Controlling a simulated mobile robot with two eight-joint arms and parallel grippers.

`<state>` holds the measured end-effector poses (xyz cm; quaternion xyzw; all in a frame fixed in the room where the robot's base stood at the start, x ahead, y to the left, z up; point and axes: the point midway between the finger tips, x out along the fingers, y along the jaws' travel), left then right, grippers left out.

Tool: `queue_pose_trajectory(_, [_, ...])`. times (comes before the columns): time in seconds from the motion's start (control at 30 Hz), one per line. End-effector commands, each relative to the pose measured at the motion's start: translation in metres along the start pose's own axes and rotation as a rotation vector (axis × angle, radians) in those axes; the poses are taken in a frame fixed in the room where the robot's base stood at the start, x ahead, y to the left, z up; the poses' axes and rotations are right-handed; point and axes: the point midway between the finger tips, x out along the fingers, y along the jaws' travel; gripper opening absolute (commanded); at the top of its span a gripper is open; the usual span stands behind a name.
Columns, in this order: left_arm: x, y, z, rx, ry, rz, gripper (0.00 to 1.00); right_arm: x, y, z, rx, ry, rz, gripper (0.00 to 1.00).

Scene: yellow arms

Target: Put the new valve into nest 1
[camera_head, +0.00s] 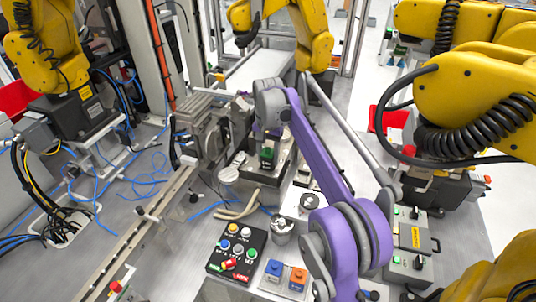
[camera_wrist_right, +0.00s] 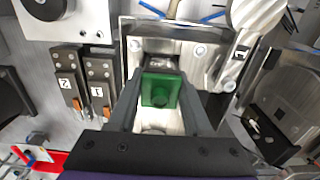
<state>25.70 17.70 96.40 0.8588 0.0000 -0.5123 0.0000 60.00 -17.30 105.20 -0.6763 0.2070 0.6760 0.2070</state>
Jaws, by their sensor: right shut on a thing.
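My right gripper (camera_head: 267,158) reaches down at the middle of the head view, under my purple arm. In the right wrist view my right gripper (camera_wrist_right: 160,78) is shut on a green block-shaped valve (camera_wrist_right: 158,91). The valve also shows as a small green patch in the head view (camera_head: 267,154). The valve is over or in a grey metal fixture (camera_wrist_right: 195,50); I cannot tell whether it touches it. Beside it are two dark levers with orange tips, labelled 1 (camera_wrist_right: 97,90) and 2 (camera_wrist_right: 65,84). My left gripper is out of view.
A black button panel (camera_head: 236,250), a metal cup (camera_head: 282,228) and blue and orange switches (camera_head: 286,272) stand in front. A metal rail (camera_head: 140,225) runs along the left. Yellow robot arms (camera_head: 475,95) crowd the right and back. Blue hoses (camera_head: 150,180) lie loose at the left.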

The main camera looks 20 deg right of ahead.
Motion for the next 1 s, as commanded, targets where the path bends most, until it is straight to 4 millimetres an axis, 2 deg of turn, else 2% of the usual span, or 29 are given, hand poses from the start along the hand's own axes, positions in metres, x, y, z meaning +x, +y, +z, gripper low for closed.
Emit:
queue_pose_trajectory(0.2, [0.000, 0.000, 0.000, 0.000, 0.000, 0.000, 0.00, 0.000, 0.000, 0.000, 0.000, 0.000, 0.000, 0.00])
queue_pose_trajectory(0.23, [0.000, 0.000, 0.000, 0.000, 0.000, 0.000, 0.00, 0.000, 0.000, 0.000, 0.000, 0.000, 0.000, 0.53])
queue_pose_trajectory(0.4, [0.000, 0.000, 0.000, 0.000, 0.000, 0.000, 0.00, 0.000, 0.000, 0.000, 0.000, 0.000, 0.000, 0.84])
queue_pose_trajectory(0.77, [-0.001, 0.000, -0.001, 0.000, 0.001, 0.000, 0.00, -0.004, 0.000, 0.000, 0.000, 0.000, 0.000, 0.84])
queue_pose_trajectory(0.87, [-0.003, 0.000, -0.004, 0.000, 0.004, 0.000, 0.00, -0.017, 0.000, -0.001, 0.000, 0.001, 0.000, 0.84])
queue_pose_trajectory(1.0, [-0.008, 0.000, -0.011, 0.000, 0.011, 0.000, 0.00, -0.045, -0.001, -0.001, 0.000, 0.001, -0.001, 0.84])
